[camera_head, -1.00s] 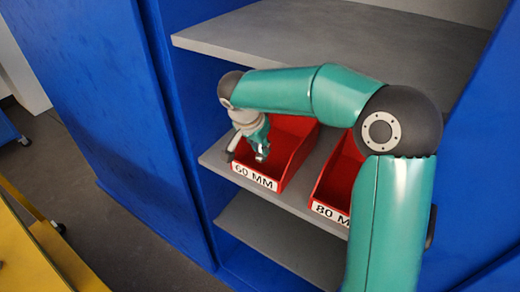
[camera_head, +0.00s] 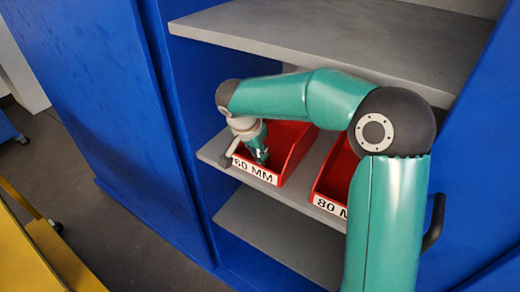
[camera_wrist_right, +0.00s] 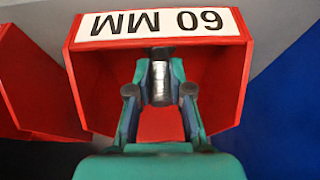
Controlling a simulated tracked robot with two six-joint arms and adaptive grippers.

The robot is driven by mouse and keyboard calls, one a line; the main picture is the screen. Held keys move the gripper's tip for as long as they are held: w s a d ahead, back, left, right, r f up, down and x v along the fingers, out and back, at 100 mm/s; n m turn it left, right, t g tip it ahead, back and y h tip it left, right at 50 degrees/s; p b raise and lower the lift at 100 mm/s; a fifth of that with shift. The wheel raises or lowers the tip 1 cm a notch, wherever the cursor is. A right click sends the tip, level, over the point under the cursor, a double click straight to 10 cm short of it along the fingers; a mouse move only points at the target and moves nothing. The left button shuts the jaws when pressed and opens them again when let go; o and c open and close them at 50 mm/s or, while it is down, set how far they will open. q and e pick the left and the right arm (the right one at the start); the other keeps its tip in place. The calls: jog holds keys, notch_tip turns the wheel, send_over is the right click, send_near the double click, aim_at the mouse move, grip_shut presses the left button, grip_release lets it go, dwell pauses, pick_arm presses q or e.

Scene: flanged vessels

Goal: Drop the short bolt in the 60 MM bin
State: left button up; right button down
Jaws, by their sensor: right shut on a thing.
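The red 60 MM bin (camera_head: 298,152) stands on the cabinet's middle shelf, with its white label facing front. It also fills the upper middle of the right wrist view (camera_wrist_right: 222,90), its label upside down there. My right gripper (camera_head: 260,156) reaches down into the bin's opening just behind the label. In the right wrist view its two fingers (camera_wrist_right: 160,80) are shut on the short bolt (camera_wrist_right: 160,86), a grey metal cylinder, over the bin's inside. In the head view the bolt is hidden. My left gripper is not in view.
The red 80 MM bin (camera_head: 334,180) stands to the right of the 60 MM bin, partly behind my right arm. A grey shelf (camera_head: 330,40) lies above and another (camera_head: 270,235) below. The blue cabinet side (camera_head: 110,110) is close on the left.

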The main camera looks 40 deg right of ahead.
jog(key=c, duration=1.1)
grip_release()
jog(key=shift+f, duration=0.1)
jog(key=shift+o, duration=0.2)
jog(key=shift+r+p, duration=0.6)
jog(key=shift+p, duration=0.15)
jog(key=v, duration=1.2)
jog(key=a+f+n+g+y, duration=0.15)
jog(key=a+f+n, duration=0.35)
jog(key=f, duration=0.8)
jog(key=a+f+n+t+y, duration=0.1)
jog(key=a+f+n+y, duration=0.2)
jog(key=a+f, duration=0.75)
jog(key=s+a+f+n+y, duration=0.2)
jog(key=s+f, duration=0.6)
jog(key=f, duration=0.2)
jog(key=s+a+f+n+y, duration=0.1)
jog(key=s+a+f+n, duration=0.1)
jog(key=s+f, duration=0.7)
jog(key=shift+a+f+n+y, duration=0.35)
jog(key=shift+a+f+n, duration=0.1)
jog(key=shift+f, duration=0.45)
